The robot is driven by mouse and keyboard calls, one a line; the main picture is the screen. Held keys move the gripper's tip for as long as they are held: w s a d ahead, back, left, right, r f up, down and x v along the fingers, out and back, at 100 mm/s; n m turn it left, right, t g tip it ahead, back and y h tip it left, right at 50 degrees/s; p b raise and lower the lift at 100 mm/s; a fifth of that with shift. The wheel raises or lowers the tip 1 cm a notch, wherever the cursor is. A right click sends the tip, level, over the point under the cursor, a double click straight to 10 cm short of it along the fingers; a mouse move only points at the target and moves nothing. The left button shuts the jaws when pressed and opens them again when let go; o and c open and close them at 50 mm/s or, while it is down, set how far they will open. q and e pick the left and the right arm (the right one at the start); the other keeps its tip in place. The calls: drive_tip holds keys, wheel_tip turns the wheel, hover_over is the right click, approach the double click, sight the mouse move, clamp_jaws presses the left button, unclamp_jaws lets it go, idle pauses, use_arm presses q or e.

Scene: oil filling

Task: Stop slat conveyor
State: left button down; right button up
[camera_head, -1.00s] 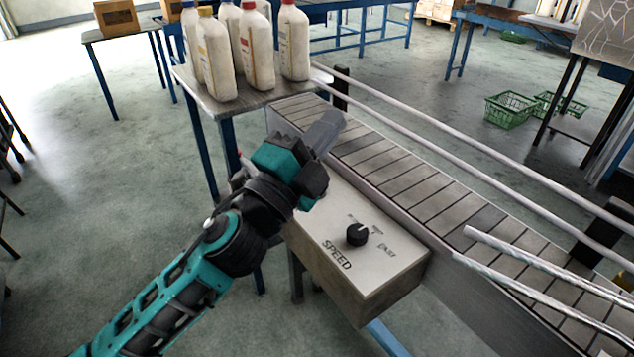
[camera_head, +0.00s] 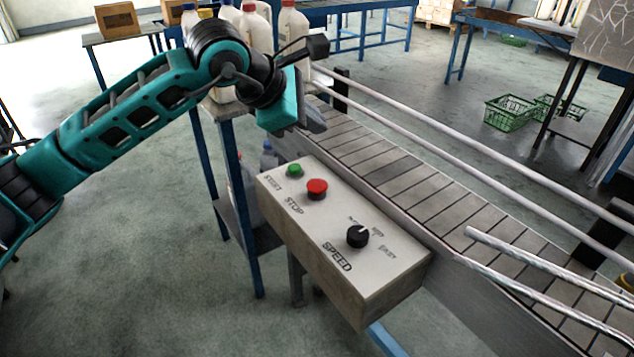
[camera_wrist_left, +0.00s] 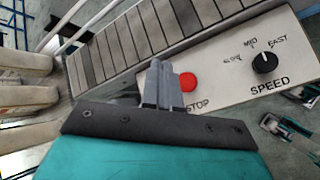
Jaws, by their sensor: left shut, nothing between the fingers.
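The control box (camera_head: 372,280) sits at the near side of the slat conveyor (camera_head: 420,188). On its top are a green start button (camera_head: 294,170), a red stop button (camera_head: 317,188) and a black speed knob (camera_head: 358,236). My left gripper (camera_head: 314,122) is above and behind the buttons, near the conveyor's left end, apart from the box in the head view. In the left wrist view its closed fingers (camera_wrist_left: 160,84) appear just left of the red stop button (camera_wrist_left: 187,82); the green button is hidden there.
White bottles (camera_head: 292,32) stand on a small table at the conveyor's left end, partly behind my left arm. Guide rails (camera_head: 470,142) run along the conveyor. Green crates (camera_head: 511,112) lie on the floor at the back right. The space above the box is clear.

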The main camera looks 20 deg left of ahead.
use_arm(q)
drive_tip(key=shift+f, duration=0.15)
use_arm(e)
drive_tip(key=shift+f, duration=0.1)
use_arm(q)
drive_tip(key=b, duration=0.5)
hover_over(314, 186)
wheel_tip(314, 186, down, 7)
drive_tip(key=shift+s+f, duration=0.1)
drive_tip(key=shift+f, duration=0.1)
drive_tip(key=shift+f+b, duration=0.5)
drive_tip(key=shift+f, duration=0.1)
use_arm(e)
drive_tip(key=a+f, duration=0.1)
drive_tip(key=w+a+f, duration=0.1)
drive_tip(key=shift+w+a+y, duration=0.25)
drive_tip(key=shift+a+y, duration=0.05)
drive_tip(key=shift+y, duration=0.1)
drive_tip(key=shift+s+f, duration=0.15)
drive_tip(key=shift+f, duration=0.05)
idle(0.3)
drive_tip(key=shift+d, duration=0.1)
use_arm(q)
drive_tip(key=shift+f+b, duration=0.4)
drive_tip(key=shift+b, duration=0.25)
use_arm(e)
drive_tip(key=shift+f, duration=0.55)
